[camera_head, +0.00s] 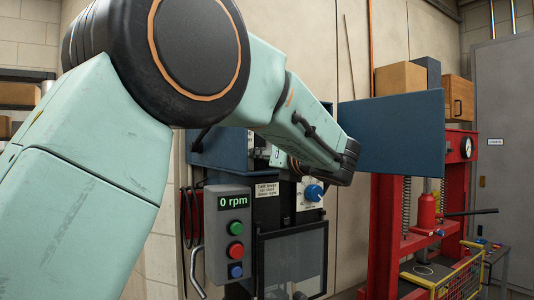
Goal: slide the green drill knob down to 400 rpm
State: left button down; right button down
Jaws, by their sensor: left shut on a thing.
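The drill's control box (231,233) stands at the lower middle, and its display (232,201) reads 0 rpm. The drill's blue head (220,150) is partly hidden behind my left arm. I cannot make out the green knob; my arm covers the front of the head. My left gripper (346,168) is at the drill's right side, in front of the blue panel. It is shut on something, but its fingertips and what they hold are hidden. My right gripper is not in view.
The blue panel (395,137) juts out to the right of the drill head. A blue dial (314,193) sits below my left gripper, above a dark guard (292,262). A red press (386,235) stands at the right, before a grey cabinet (503,150).

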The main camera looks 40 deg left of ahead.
pick_arm(q)
jog(key=shift+f, duration=0.55)
jog(key=c, duration=1.6)
grip_release()
jog(key=o, duration=0.5)
jog(key=shift+r, duration=0.2)
jog(key=shift+s+d+r, duration=0.1)
jog(key=shift+s+d, duration=0.05)
jog(key=shift+d, duration=0.3)
jog(key=v, duration=0.6)
jog(key=shift+s+d, duration=0.15)
jog(key=shift+d, duration=0.15)
jog(key=shift+a, duration=0.2)
